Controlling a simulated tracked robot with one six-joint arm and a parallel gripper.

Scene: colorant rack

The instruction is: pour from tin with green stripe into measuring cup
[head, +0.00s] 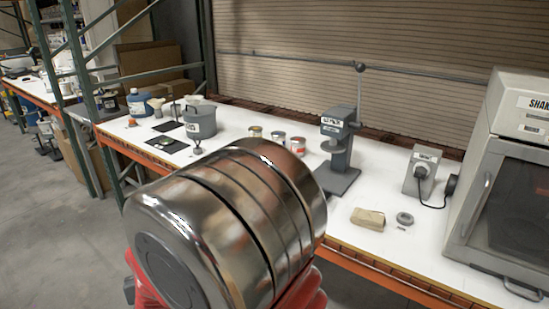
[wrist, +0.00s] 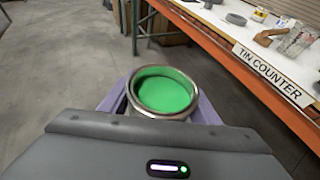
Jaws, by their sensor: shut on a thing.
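An open metal tin (wrist: 160,115) filled with bright green paint is in the wrist view, held between the purple fingers of my gripper (wrist: 160,100). The tin looks roughly upright, over the concrete floor beside the counter. Its side is mostly hidden, so no stripe shows. My gripper is shut on it. A clear-looking vessel (wrist: 297,40) stands on the counter at the right edge; I cannot tell whether it is the measuring cup. No measuring cup can be made out in the head view.
A large shiny cylinder blocks the middle of the head view. Behind it, the white counter (head: 335,212) holds several small tins (head: 278,139), a grey press (head: 340,140), a grey pot (head: 200,121) and a shaker cabinet (head: 510,185). A "TIN COUNTER" sign (wrist: 272,73) marks the edge.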

